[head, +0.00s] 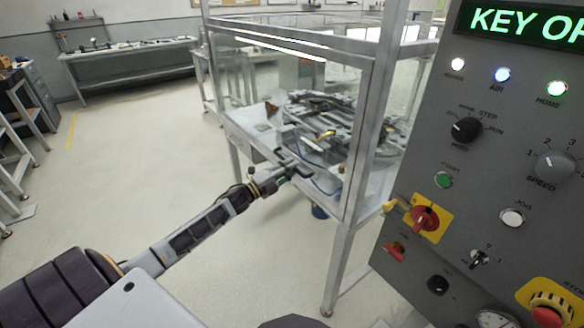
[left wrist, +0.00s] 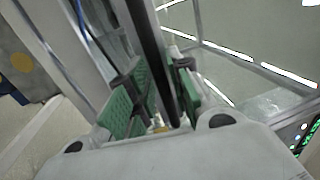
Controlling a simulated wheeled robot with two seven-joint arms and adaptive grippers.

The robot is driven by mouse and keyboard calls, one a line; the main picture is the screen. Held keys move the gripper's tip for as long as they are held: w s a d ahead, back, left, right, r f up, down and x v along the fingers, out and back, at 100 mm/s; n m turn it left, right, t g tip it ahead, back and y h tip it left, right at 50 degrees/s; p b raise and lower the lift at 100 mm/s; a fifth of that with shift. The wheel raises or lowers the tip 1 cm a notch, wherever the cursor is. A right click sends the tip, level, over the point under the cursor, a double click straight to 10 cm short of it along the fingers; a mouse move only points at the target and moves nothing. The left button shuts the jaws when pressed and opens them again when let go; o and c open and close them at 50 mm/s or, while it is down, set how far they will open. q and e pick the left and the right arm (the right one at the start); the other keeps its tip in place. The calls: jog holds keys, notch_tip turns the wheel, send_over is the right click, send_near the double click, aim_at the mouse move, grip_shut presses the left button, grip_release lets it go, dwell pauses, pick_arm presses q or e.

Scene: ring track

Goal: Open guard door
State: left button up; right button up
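The guard door (head: 290,115) is a clear panel in a grey metal frame on the machine enclosure, and it looks closed. A dark bar handle (head: 296,164) shows on its near side in the head view. My left gripper (head: 284,174) is at this handle. In the left wrist view the dark bar (left wrist: 151,50) runs between the green finger pads of my left gripper (left wrist: 163,95). The pads look apart, with slim gaps beside the bar, so the gripper appears open around it. My right gripper is not in view.
A control panel (head: 475,225) with knobs, lamps and a red-and-yellow switch (head: 425,218) stands close at the right. Fixtures (head: 335,125) sit inside the enclosure. A workbench (head: 130,62) stands at the back left. The floor (head: 130,150) left of the enclosure is clear.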

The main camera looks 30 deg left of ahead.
pick_arm(q)
jog(key=shift+w+d+r, duration=0.15)
jog(key=shift+w+d, duration=0.05)
jog(key=shift+w, duration=0.2)
jog(key=shift+c, duration=0.2)
grip_shut()
